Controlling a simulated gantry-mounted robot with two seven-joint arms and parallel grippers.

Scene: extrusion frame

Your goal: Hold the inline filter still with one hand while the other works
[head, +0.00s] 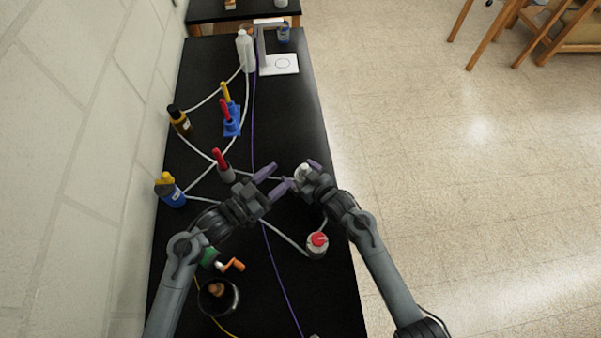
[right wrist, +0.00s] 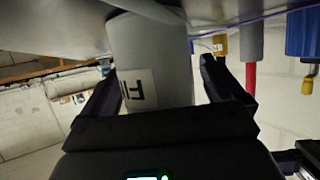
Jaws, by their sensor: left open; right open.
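The inline filter appears to be the pale cylinder (head: 302,171) at my right gripper in the head view. In the right wrist view a grey cylinder (right wrist: 150,50) with a white label stands between the two dark fingers. My right gripper (head: 304,175) is open around it, with a gap visible on the right finger's side. My left gripper (head: 274,181) is open and empty, just left of the right gripper, its fingers pointing toward the cylinder. The fingers partly hide the cylinder in the head view.
Tubes cross the black bench (head: 290,110). A red-handled valve (head: 221,165) stands left of my left gripper, and a blue valve block (head: 231,122) farther back.

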